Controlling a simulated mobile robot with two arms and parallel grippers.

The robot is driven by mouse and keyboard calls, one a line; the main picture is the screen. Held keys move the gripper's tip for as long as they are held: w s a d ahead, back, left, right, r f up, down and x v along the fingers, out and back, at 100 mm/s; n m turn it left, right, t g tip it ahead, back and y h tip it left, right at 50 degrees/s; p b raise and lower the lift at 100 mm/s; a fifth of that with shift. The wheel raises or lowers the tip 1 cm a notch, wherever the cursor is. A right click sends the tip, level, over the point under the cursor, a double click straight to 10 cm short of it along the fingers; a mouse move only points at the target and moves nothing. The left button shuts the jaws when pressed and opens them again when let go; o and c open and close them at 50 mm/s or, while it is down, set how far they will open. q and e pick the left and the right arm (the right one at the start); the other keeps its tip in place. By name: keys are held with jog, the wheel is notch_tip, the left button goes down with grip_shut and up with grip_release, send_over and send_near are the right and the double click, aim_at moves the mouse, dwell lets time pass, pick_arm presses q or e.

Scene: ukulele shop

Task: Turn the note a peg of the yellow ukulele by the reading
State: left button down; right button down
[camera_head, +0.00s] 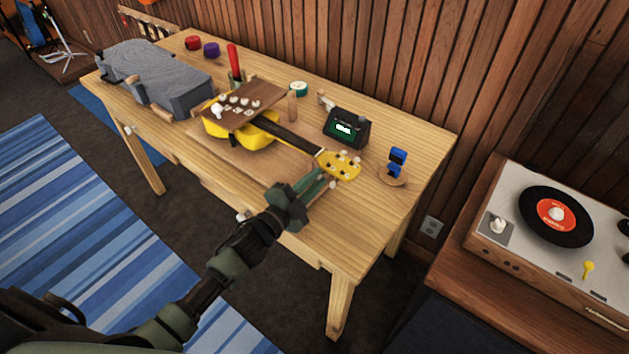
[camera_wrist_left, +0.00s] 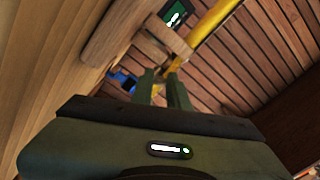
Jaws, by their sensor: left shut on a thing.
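The yellow ukulele (camera_head: 263,136) lies on its back on the workbench, its headstock (camera_head: 340,167) pointing right with several pale pegs. My left gripper (camera_head: 326,182) is at the near edge of the headstock, shut on a peg there. The fingers hide that peg, and I cannot tell which note it is. In the left wrist view my left gripper (camera_wrist_left: 161,86) has its fingers up by the yellow headstock edge (camera_wrist_left: 208,30). The tuner (camera_head: 347,128) stands behind the neck with a lit green display, also in the left wrist view (camera_wrist_left: 175,16); its text is too small to read.
A wooden board with white knobs (camera_head: 238,108) lies over the ukulele body. A blue clip-on item (camera_head: 397,160) stands on a round wooden base right of the headstock. A grey case (camera_head: 155,76) fills the bench's left end. A record player (camera_head: 550,235) stands at right.

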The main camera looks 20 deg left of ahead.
pick_arm(q)
jog(key=shift+f, duration=0.1)
dwell(0.4)
jog(key=c, duration=1.6)
grip_release()
jog(key=shift+c, duration=0.2)
jog(key=b+v, duration=0.1)
jog(key=v, duration=0.5)
jog(key=shift+s+a, duration=0.1)
jog(key=shift+s, duration=0.3)
jog(key=shift+s+a, duration=0.2)
jog(key=shift+s, duration=0.3)
